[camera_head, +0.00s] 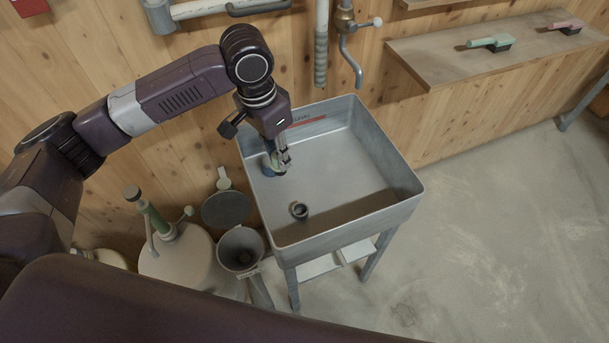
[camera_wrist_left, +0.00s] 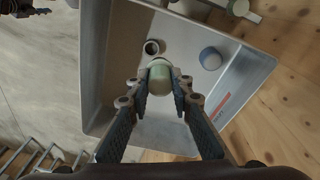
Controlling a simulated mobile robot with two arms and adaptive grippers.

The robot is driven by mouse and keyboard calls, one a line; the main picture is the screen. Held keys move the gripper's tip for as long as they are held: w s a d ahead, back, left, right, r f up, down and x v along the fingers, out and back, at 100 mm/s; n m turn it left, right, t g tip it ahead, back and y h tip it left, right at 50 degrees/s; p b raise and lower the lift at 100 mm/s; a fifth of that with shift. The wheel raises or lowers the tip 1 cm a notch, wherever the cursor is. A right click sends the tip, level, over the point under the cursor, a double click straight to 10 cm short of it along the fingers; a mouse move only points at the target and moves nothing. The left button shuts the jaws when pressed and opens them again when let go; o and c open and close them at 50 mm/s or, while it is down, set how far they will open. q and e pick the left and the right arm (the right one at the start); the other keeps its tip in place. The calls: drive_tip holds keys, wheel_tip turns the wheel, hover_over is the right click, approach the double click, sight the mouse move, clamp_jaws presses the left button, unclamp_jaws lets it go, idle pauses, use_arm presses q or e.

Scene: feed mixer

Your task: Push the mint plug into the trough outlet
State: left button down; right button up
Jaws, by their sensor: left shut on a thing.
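The grey metal trough (camera_head: 394,160) stands against the wooden wall. Its outlet (camera_head: 299,210) is a dark-rimmed round ring in the floor near the front left; it also shows in the left wrist view (camera_wrist_left: 151,47). My left gripper (camera_head: 281,160) is inside the trough at the back left. In the left wrist view, its fingers (camera_wrist_left: 162,92) are shut on the mint plug (camera_wrist_left: 160,82), a pale green rounded piece with a lighter end. The plug is apart from the outlet in the head view, where the fingers largely hide it. My right gripper is not seen.
A blue round object (camera_wrist_left: 210,58) sits on the trough floor near the gripper. A tap (camera_head: 348,40) hangs above the back rim. A funnel (camera_head: 241,250) and a tank (camera_head: 178,255) stand left. A shelf (camera_head: 440,62) holds mint and pink-handled tools. The trough's right side is clear.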

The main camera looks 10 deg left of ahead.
use_arm(q)
drive_tip(key=d+f+m+p, duration=0.4)
drive_tip(key=f+m, duration=0.6)
drive_tip(key=shift+w+d+f+g, duration=0.15)
drive_tip(key=shift+w+f+g, duration=0.1)
drive_tip(key=shift+f+g, duration=0.1)
wheel_tip(320, 180, down, 6)
drive_tip(key=shift+r+b, duration=0.1)
drive_tip(key=shift+b, duration=0.8)
